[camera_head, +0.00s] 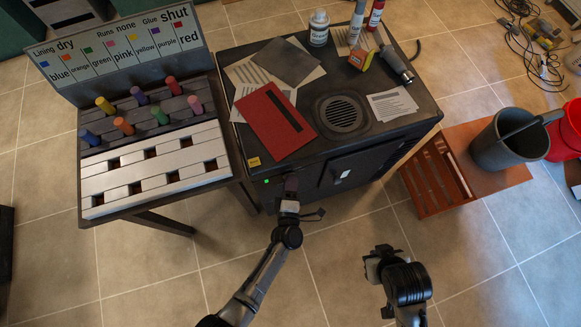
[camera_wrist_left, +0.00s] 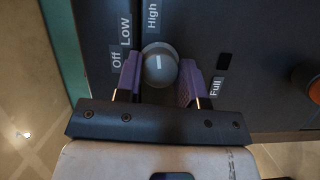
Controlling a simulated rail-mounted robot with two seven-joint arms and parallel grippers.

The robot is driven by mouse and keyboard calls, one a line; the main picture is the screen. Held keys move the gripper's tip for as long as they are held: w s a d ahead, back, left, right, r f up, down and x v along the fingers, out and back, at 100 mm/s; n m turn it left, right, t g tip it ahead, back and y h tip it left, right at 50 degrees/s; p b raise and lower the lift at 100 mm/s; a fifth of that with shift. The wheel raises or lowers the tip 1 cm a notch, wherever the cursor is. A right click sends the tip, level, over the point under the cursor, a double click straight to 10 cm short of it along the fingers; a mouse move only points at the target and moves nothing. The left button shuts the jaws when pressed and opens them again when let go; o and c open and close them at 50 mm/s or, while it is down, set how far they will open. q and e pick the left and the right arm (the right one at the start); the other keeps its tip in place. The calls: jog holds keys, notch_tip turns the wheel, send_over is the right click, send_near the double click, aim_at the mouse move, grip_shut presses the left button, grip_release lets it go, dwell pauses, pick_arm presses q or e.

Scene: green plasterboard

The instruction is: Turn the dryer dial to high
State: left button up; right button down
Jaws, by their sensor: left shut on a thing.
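The dryer (camera_head: 330,185) is a dark box in the middle of the head view. Its round grey dial (camera_wrist_left: 160,64) shows in the left wrist view, with the labels Off, Low and High around its upper left and top. The dial's short white mark runs nearly up and down in that view, with High above it. My left gripper (camera_wrist_left: 159,82) is shut on the dial, one purple finger on each side; in the head view the gripper (camera_head: 290,190) is at the dryer's front and hides the dial. My right gripper (camera_head: 376,262) is over the floor, its fingers unclear.
A peg board (camera_head: 150,160) with coloured pegs stands to the left. The tiled floor in front is clear.

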dwell(0.3)
pick_arm(q)
jog(key=o, duration=0.9)
jog(key=shift+o, duration=0.2)
jog(key=shift+s, duration=0.1)
jog(key=s+p, duration=0.2)
jog(key=s, duration=1.1)
jog(key=shift+s+a, duration=0.3)
jog(key=shift+a, duration=0.05)
jog(key=shift+r, duration=0.1)
